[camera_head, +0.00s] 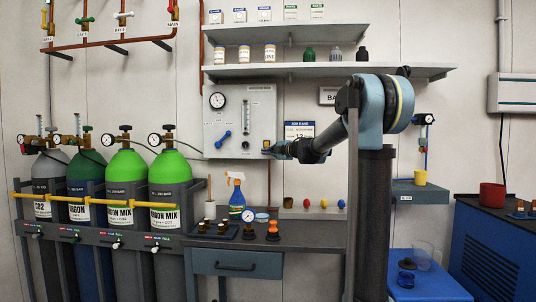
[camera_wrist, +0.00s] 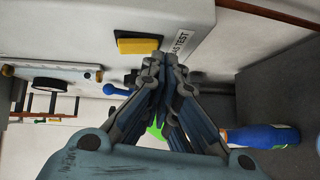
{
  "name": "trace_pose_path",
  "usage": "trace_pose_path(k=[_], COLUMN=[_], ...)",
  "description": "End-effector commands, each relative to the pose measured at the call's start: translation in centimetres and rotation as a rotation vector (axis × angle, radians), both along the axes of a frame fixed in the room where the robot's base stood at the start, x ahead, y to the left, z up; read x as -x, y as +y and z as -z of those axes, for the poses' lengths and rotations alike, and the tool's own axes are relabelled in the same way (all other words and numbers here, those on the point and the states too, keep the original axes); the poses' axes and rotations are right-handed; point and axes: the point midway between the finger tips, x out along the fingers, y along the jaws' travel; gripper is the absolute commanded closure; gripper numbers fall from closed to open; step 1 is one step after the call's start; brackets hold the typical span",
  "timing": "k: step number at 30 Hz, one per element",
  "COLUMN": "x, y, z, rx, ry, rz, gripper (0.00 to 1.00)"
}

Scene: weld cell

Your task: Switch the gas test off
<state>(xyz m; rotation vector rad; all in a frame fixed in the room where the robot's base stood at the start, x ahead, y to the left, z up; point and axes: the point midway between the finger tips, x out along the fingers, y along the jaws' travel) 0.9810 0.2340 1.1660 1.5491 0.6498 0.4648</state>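The grey gas panel (camera_head: 232,128) hangs on the wall with a round gauge (camera_head: 217,100), a flow tube and a blue lever (camera_head: 222,139). A yellow switch (camera_wrist: 137,45) in a dark frame sits on the panel, beside a label reading "GAS TEST" (camera_wrist: 190,41). The switch shows small at the panel's lower right in the head view (camera_head: 266,143). I cannot tell its on or off position. My gripper (camera_head: 270,150) is at that corner. In the wrist view its fingertips (camera_wrist: 158,62) are together with nothing between them, just beside the switch; contact is unclear.
A bench (camera_head: 290,240) below holds a blue spray bottle (camera_head: 236,197), a regulator and small fittings. Green-topped cylinders (camera_head: 165,170) stand left in a rack with a yellow rail. Shelves (camera_head: 330,71) with jars run above the panel.

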Motion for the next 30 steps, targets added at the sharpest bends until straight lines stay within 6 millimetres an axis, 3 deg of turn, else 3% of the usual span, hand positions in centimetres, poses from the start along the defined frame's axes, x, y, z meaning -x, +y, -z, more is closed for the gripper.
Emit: trace_pose_path(k=[4,18,26,30], x=[2.4,8.5,9.9,10.3], y=[0.3,-5.0,-6.3,-7.9], z=[0.0,0.6,0.7,-0.1], rx=[-0.001,-0.001,-0.007,-0.067], ry=[-0.002,-0.004,-0.005,-0.015], rz=[-0.004,-0.003,0.002,0.084], gripper=[1.00,1.00,1.00,1.00])
